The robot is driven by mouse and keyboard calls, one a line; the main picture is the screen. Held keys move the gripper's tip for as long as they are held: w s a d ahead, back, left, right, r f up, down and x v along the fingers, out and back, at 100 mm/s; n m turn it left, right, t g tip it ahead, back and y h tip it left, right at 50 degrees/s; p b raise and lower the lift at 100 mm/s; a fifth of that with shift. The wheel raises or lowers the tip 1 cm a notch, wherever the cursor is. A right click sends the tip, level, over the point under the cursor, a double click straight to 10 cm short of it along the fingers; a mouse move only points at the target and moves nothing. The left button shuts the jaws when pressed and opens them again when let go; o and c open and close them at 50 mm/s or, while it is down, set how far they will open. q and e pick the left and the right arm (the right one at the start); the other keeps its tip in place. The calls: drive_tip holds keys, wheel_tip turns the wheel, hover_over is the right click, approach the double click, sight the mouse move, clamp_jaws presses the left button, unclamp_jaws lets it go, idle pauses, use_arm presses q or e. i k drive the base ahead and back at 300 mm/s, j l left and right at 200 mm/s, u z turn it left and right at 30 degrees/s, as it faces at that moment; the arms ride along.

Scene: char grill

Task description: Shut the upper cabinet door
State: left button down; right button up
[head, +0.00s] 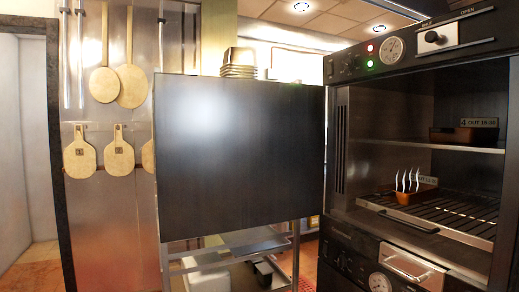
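The upper cabinet door (240,160) is a flat dark panel at the centre of the head view. It stands wide open, swung out to the left from the left edge of the upper cabinet (340,140). The cabinet's inside is exposed at the right, with a shelf (440,146) and a wire rack (450,215). Neither of my grippers shows in the head view.
A control panel with a gauge (391,50) is above the cabinet opening, and a lower unit with a metal handle (408,267) is below. A metal rack (225,262) stands behind the door. Wooden paddles (120,158) hang on the wall at left.

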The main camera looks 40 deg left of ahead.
sight(232, 154)
drive_tip(key=j+z, duration=0.25)
drive_tip(key=j, duration=1.65)
drive_tip(key=k+j+z, duration=0.1)
drive_tip(key=j, duration=0.35)
drive_tip(key=k+j+z, duration=0.1)
drive_tip(key=j, duration=0.3)
drive_tip(key=k+j+z, duration=0.1)
drive_tip(key=j, duration=0.3)
drive_tip(key=k+j+z, duration=0.15)
drive_tip(key=j, duration=0.25)
drive_tip(key=k+j+z, duration=0.1)
drive_tip(key=j, duration=0.3)
drive_tip(key=k+j+z, duration=0.1)
drive_tip(key=k+j, duration=0.15)
drive_tip(key=k+j+z, duration=0.1)
drive_tip(key=j, duration=0.35)
drive_tip(key=k+j, duration=0.15)
drive_tip(key=j, duration=0.2)
drive_tip(key=k+j+z, duration=0.1)
drive_tip(key=j, duration=0.25)
drive_tip(key=k+j, duration=0.2)
drive_tip(key=j, duration=0.15)
drive_tip(key=k+j, duration=0.15)
drive_tip(key=j, duration=0.2)
drive_tip(key=z, duration=0.05)
